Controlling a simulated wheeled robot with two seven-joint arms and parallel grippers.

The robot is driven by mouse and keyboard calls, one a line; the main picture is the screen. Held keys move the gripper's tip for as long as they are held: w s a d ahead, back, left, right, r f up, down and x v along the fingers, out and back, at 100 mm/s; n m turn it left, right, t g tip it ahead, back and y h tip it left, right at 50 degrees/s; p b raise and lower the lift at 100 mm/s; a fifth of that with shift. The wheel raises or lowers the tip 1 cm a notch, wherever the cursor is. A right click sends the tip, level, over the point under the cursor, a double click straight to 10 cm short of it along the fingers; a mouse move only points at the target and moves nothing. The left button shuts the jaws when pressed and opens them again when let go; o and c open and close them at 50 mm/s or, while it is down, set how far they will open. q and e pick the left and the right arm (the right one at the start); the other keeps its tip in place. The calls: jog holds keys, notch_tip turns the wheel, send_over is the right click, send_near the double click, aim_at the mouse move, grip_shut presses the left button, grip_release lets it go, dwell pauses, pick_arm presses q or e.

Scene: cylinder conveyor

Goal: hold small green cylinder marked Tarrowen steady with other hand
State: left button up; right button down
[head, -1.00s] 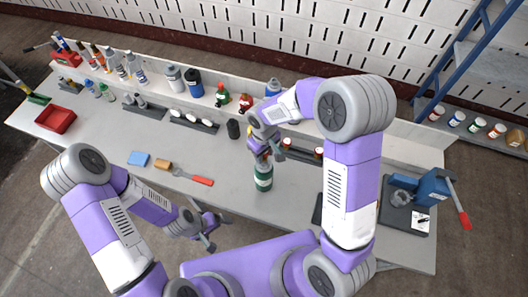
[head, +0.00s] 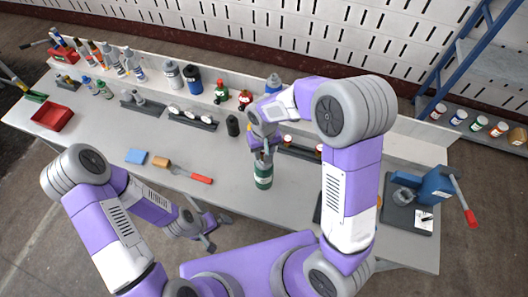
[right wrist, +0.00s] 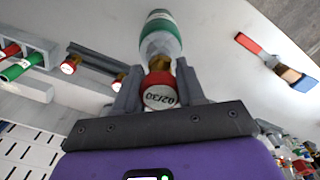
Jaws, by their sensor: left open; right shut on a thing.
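A green cylinder (head: 263,177) with a pale band stands upright on the bench in front of my right arm. Its label is too small to read. My right gripper (head: 262,153) is at its top.
A blue vise (head: 433,187) stands at the right. The bench between cylinder and brush is clear.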

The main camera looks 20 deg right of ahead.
jog(key=shift+m, duration=0.8)
jog(key=shift+m, duration=0.8)
jog(key=m, duration=0.4)
jog(key=c, duration=0.6)
grip_release()
notch_tip(320, 180, up, 8)
jog(key=shift+f+p, duration=0.15)
jog(key=shift+p, duration=0.15)
